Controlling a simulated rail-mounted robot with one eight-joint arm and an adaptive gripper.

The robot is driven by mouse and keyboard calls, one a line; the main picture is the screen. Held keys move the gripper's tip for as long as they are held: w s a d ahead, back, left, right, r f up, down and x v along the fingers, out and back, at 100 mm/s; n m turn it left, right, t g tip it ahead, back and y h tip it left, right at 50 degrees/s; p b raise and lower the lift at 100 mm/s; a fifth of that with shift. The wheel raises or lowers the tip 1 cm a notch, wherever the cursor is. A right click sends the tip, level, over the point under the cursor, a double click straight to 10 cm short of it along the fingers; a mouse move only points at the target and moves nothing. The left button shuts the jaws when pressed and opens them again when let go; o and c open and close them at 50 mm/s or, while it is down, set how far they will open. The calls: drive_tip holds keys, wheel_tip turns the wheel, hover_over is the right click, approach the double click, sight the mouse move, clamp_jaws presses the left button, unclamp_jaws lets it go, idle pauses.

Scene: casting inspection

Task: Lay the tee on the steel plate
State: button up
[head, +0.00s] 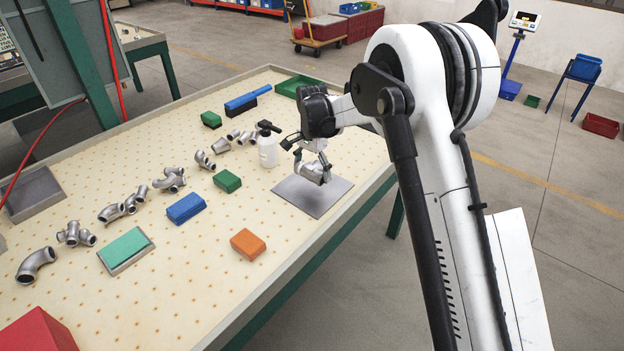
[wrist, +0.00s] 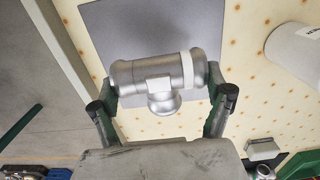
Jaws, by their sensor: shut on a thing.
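The tee (wrist: 165,75) is a grey metal pipe fitting, seen large in the wrist view with its branch toward my gripper. My gripper (wrist: 163,98) is shut on it, one finger at each end of its run. In the head view my gripper (head: 312,165) holds the tee (head: 312,174) over the steel plate (head: 290,191). The steel plate is a flat grey square near the table's right edge. It also shows in the wrist view (wrist: 140,32), behind the tee. I cannot tell whether the tee touches the plate.
A white spray bottle (head: 267,150) stands just left of the plate. A green block (head: 227,181), a blue block (head: 186,208) and an orange block (head: 248,244) lie nearby. Several metal fittings (head: 125,207) lie further left. The table's right edge is close to the plate.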

drive_tip(key=shift+f, duration=1.95)
drive_tip(key=shift+f, duration=0.15)
drive_tip(key=o, duration=1.7)
